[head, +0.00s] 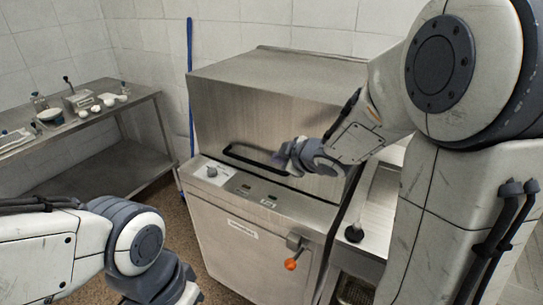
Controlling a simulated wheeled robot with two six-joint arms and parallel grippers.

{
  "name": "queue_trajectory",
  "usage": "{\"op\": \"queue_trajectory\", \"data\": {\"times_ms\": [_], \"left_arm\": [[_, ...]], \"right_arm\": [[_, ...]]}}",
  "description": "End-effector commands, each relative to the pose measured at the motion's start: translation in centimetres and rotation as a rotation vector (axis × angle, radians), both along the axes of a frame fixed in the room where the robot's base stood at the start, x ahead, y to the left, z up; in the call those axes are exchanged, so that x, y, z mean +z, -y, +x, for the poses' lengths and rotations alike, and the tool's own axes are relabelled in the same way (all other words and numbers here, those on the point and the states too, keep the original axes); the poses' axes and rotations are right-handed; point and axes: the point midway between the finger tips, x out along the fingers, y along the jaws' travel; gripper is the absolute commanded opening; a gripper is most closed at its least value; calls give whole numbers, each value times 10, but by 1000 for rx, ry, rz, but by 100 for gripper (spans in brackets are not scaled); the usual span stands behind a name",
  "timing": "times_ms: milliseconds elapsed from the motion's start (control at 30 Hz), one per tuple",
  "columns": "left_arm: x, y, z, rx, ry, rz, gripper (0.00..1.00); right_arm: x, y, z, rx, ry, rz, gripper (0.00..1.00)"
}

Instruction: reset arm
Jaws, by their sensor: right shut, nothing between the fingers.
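My right gripper (284,158) is shut and empty. It is in front of the steel machine's upper front panel, close to the right end of its long dark handle (250,158). I cannot tell whether it touches the handle. My right arm comes in from the right, bent across the picture. My left arm (140,245) is low at the left edge, and its gripper is out of the picture.
The large steel machine (225,232) stands in the middle, with an orange-ended lever (290,264) on its front. A steel table (100,118) with dishes and small bottles is at the left. A blue pole (190,70) leans behind. A counter (378,205) is at right.

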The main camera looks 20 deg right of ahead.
Motion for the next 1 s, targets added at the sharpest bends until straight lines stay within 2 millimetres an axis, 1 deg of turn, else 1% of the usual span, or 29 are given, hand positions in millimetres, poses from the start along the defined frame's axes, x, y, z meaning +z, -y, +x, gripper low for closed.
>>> {"op": "queue_trajectory", "data": {"times_ms": [33, 100, 267, 333, 367, 467, 533, 567, 667, 700, 767, 800, 900, 1000], "left_arm": [[5, 0, 0, 0, 0, 0, 0], [6, 0, 0, 0, 0, 0, 0], [7, 0, 0, 0, 0, 0, 0], [8, 0, 0, 0, 0, 0, 0], [8, 0, 0, 0, 0, 0, 0], [11, 0, 0, 0, 0, 0, 0], [14, 0, 0, 0, -1, 1, 0], [15, 0, 0, 0, -1, 1, 0], [19, 0, 0, 0, 0, 0, 0], [21, 0, 0, 0, 0, 0, 0], [23, 0, 0, 0, 0, 0, 0], [24, 0, 0, 0, 0, 0, 0], [26, 0, 0, 0, 0, 0, 0], [27, 0, 0, 0, 0, 0, 0]], "right_arm": [[6, 2, -5, -2, 1, 0, 0], [9, 3, -9, -1, 2, 0, 0], [11, 3, -14, -1, 0, 1, 0], [11, 0, -15, -9, -9, 2, 0], [11, -3, -16, -18, -16, 3, 0], [10, -20, -26, -72, -77, 11, 0], [6, -38, -43, -128, -156, 27, 0], [4, -47, -54, -155, -199, 38, 0], [-7, -81, -104, -228, -380, 68, 0], [-12, -93, -128, -251, -461, 77, 0], [-18, -110, -167, -278, -585, 86, 0], [-21, -119, -192, -288, -661, 86, 0], [-23, -135, -244, -300, -820, 77, 0], [-23, -143, -280, -300, -928, 62, 0]]}}
